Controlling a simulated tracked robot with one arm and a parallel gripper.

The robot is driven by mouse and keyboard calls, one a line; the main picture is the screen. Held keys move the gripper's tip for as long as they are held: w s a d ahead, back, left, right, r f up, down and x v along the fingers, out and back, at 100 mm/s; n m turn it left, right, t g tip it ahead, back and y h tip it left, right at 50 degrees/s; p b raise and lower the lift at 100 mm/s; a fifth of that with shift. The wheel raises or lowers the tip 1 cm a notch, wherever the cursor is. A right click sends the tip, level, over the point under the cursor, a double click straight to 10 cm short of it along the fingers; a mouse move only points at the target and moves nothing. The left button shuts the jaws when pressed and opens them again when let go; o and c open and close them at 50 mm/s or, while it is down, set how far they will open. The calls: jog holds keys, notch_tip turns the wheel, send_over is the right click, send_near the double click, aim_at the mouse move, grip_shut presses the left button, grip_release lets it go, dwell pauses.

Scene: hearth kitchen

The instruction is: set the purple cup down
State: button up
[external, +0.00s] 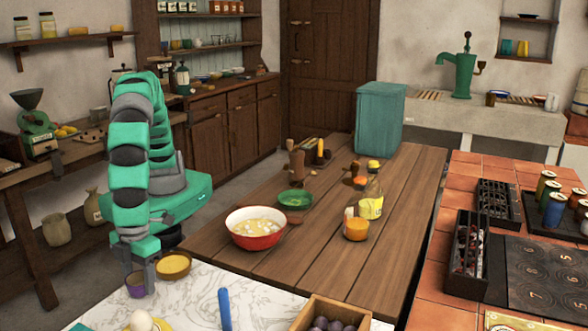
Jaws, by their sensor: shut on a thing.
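The purple cup (134,290) is at the lower left, over the edge area of the white marble top (190,307). My gripper (142,280) points down and is shut on the cup, its fingers covering part of it. The cup looks roughly upright. I cannot tell whether its base touches the marble or hangs just above it.
A brown bowl of yellow contents (173,265) stands close to the right of the cup. In front are an egg (141,321), a blue-handled tool (224,308) and a wooden crate of dark round things (312,307). Bare marble lies between them. A red bowl (259,238) stands on the wooden table.

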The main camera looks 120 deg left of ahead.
jog(key=shift+r, duration=0.6)
jog(key=s+a+r+p, duration=0.1)
jog(key=s+a, duration=0.9)
jog(key=a, duration=0.2)
jog(key=w+a+n+p, duration=0.3)
jog(key=w+a, duration=0.4)
jog(key=w, duration=0.2)
jog(key=b, duration=0.1)
send_over(212, 291)
jog(key=shift+a+f, duration=0.15)
jog(key=shift+f, duration=0.45)
notch_tip(212, 291, down, 4)
jog(key=shift+r+b, duration=0.2)
jog(key=shift+b, duration=0.2)
jog(key=o, duration=1)
jog(key=shift+o, duration=0.2)
